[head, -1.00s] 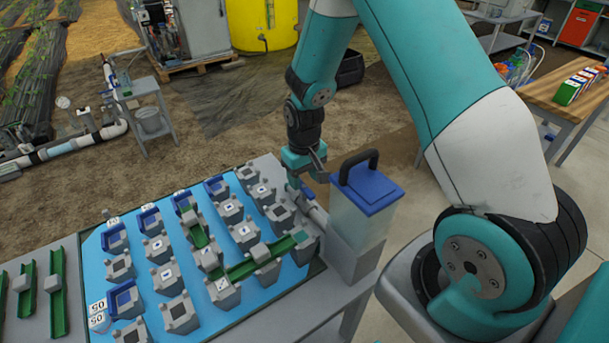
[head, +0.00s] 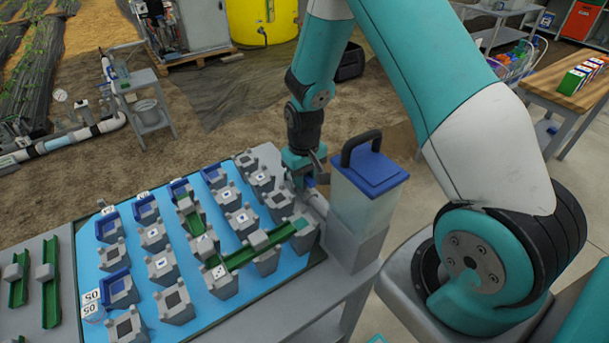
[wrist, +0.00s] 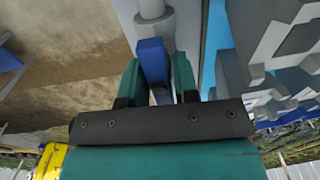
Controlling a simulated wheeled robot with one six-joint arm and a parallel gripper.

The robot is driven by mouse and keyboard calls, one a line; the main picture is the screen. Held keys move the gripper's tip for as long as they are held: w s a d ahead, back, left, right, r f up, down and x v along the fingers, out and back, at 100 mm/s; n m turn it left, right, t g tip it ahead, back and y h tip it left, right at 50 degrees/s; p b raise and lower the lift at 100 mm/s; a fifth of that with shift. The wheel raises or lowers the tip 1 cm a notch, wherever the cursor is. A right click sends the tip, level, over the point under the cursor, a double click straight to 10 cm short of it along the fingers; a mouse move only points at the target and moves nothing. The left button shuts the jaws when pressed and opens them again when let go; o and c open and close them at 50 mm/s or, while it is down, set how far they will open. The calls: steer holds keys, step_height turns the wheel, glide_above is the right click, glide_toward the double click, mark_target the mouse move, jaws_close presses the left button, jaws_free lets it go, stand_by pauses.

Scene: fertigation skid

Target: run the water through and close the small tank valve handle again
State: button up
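The small tank (head: 366,205) is a pale, see-through box with a blue lid and dark grip, at the right end of the board table in the head view. Its blue valve handle (head: 309,182) shows by the grey pipe (head: 317,201) at the tank's left. My gripper (head: 302,178) is down at this handle. In the wrist view the handle (wrist: 153,58) runs between the two teal fingers of my gripper (wrist: 157,80), very close to both. I cannot tell whether they press on it. Water in the channels is not visible.
Grey blocks, blue-edged pieces and green channels (head: 247,252) stand on the blue board (head: 92,262) left of the tank. Loose green channels (head: 50,285) lie further left. A wooden table (head: 560,92) stands at the back right.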

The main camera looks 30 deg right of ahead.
jaws_close()
steer(key=shift+c, duration=2.1)
jaws_free()
steer(key=m, duration=0.4)
steer(key=shift+m+p, duration=0.3)
steer(key=shift+p, duration=0.1)
steer(key=m, duration=0.4)
steer(key=shift+m+p, duration=0.3)
steer(key=shift+m, duration=0.1)
steer(key=m, duration=0.4)
steer(key=shift+m, duration=0.4)
steer(key=m+p, duration=0.1)
steer(key=m, duration=0.4)
steer(key=o, duration=1)
steer(key=shift+c, duration=0.2)
step_height(320, 180, up, 10)
steer(key=p, duration=0.8)
steer(key=shift+r, duration=0.1)
